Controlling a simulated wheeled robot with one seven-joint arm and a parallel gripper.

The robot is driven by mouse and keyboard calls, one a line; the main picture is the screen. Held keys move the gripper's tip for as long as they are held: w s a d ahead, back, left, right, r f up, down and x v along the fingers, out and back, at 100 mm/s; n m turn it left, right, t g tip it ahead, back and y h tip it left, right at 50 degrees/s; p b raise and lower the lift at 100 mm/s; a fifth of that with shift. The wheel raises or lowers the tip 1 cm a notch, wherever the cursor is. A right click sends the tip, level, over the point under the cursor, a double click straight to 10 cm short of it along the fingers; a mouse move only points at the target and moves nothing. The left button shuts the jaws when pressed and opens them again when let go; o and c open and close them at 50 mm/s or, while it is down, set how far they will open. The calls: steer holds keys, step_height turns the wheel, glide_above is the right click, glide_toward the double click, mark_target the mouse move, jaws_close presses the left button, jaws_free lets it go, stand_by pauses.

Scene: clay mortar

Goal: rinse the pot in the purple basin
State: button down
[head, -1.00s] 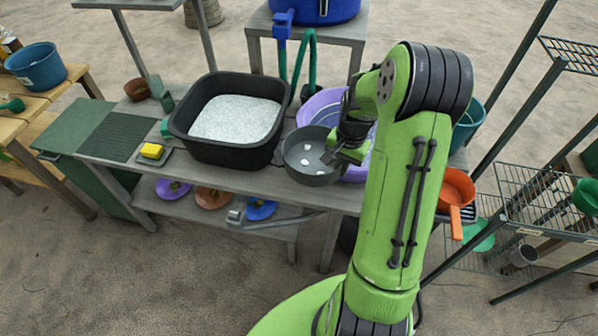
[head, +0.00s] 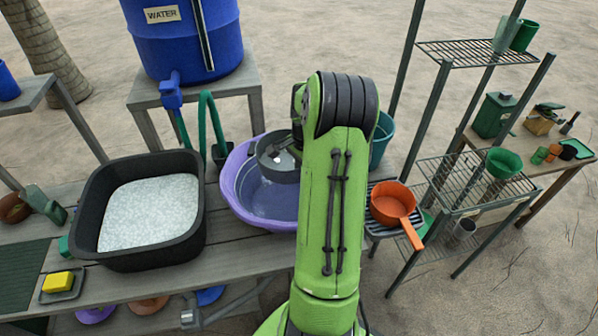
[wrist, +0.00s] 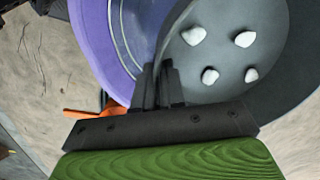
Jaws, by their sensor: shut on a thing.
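The grey pot (head: 271,163) is at the back right part of the purple basin (head: 231,181) in the head view, over its opening. I cannot tell whether it touches the water. Several white lumps lie inside the pot (wrist: 275,95) in the wrist view. The basin holds bluish water (head: 268,203). My gripper (wrist: 166,75) is shut on the pot's edge or handle; which one is unclear. In the head view my arm hides the gripper and the basin's right part. The basin's purple rim also shows in the wrist view (wrist: 88,35).
A black tub (head: 95,215) of white foamy content stands left of the basin. A green hose (head: 212,125) and the blue water barrel (head: 185,45) are behind. A teal bucket (head: 382,140) and an orange pan (head: 392,203) are at right. A yellow sponge (head: 57,281) lies front left.

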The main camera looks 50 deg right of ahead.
steer(key=shift+w, duration=0.6)
steer(key=shift+w+f, duration=0.15)
steer(key=shift+f, duration=0.1)
steer(key=shift+s+f+b, duration=0.25)
steer(key=shift+f+b, duration=0.05)
steer(key=shift+b, duration=0.15)
step_height(320, 180, down, 14)
steer(key=b, duration=1.1)
steer(key=shift+s+f, duration=0.1)
steer(key=shift+f, duration=0.15)
steer(key=shift+b, duration=0.3)
steer(key=shift+f+b, duration=0.35)
steer(key=shift+f, duration=0.25)
steer(key=shift+r, duration=0.2)
